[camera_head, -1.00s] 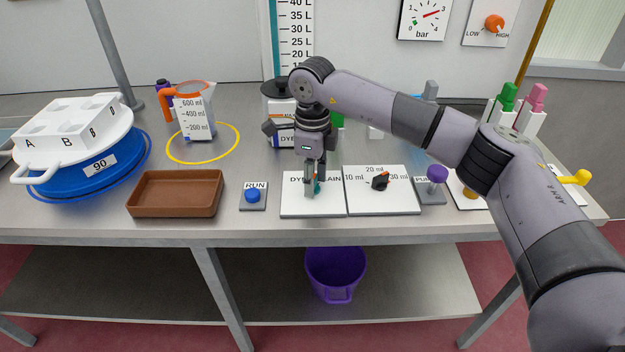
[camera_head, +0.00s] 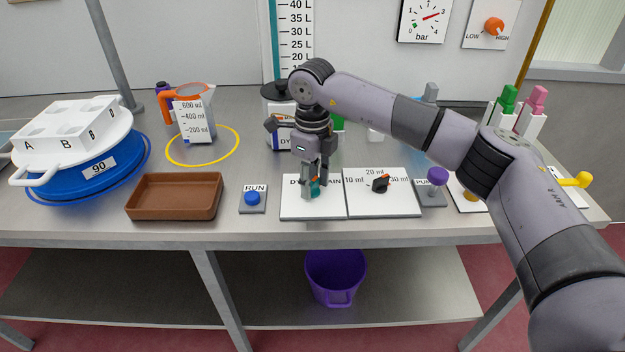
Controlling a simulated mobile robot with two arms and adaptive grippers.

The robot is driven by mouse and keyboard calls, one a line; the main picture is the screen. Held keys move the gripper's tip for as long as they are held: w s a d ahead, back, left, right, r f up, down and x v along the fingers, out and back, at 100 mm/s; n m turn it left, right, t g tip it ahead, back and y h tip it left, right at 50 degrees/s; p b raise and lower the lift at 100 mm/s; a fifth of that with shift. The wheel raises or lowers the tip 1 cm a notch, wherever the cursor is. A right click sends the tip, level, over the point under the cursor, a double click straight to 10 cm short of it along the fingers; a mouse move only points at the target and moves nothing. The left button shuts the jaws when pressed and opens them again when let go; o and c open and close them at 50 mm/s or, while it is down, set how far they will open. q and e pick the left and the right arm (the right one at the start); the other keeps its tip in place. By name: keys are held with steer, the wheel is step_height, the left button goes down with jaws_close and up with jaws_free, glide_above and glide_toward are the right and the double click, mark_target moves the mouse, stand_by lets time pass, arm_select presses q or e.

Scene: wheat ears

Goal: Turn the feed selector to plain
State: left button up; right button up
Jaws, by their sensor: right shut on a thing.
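The feed selector is a white plate (camera_head: 296,208) on the bench, lettered at its back edge with part of DYE at the left and "AIN" at the right. Its small teal knob (camera_head: 314,184) shows between my right gripper's fingers. My right gripper (camera_head: 313,190) points down over the plate and is shut on the knob. The gripper hides much of the knob and part of the lettering, so I cannot tell exactly where the knob points. My left gripper is not in view.
Right of the selector stand a volume dial plate (camera_head: 383,205) and a purple knob (camera_head: 437,175). To the left are a blue RUN button (camera_head: 252,198), a brown tray (camera_head: 140,209) and a measuring jug (camera_head: 194,116). A purple bucket (camera_head: 335,280) sits below.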

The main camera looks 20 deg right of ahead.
mark_target(312, 181)
steer(key=o, duration=1.1)
steer(key=shift+o, duration=0.2)
steer(key=shift+r, duration=0.15)
step_height(312, 181, up, 12)
